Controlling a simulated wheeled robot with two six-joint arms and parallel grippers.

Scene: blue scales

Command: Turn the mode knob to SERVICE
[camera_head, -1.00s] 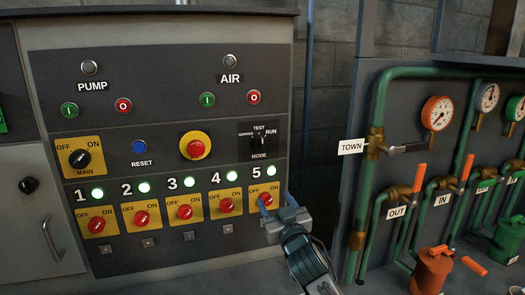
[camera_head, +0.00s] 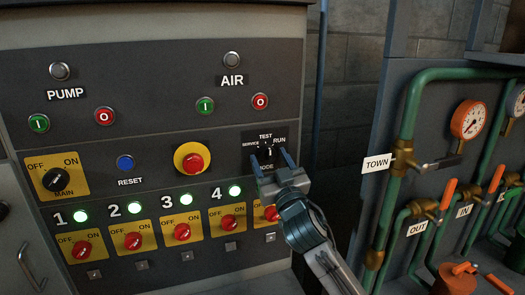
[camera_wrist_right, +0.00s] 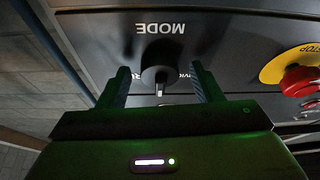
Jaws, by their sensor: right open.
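The black mode knob (camera_wrist_right: 156,60) shows in the right wrist view, where the panel appears upside down. Its white mark is on the side away from the MODE label, roughly toward TEST. In the head view the knob (camera_head: 268,150) sits below the TEST label, with SERVICE at its left and RUN at its right; my fingers partly hide it. My right gripper (camera_head: 269,158) is open in front of it. In the wrist view its fingers (camera_wrist_right: 160,72) lie on either side of the knob, with gaps; contact is not visible. My left gripper is not in view.
The red emergency button on a yellow ring (camera_head: 192,159) is left of the knob. Several red breaker switches (camera_head: 182,232) line the row below. Right of the panel are green pipes (camera_head: 408,110) with orange-handled valves and a gauge (camera_head: 469,120).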

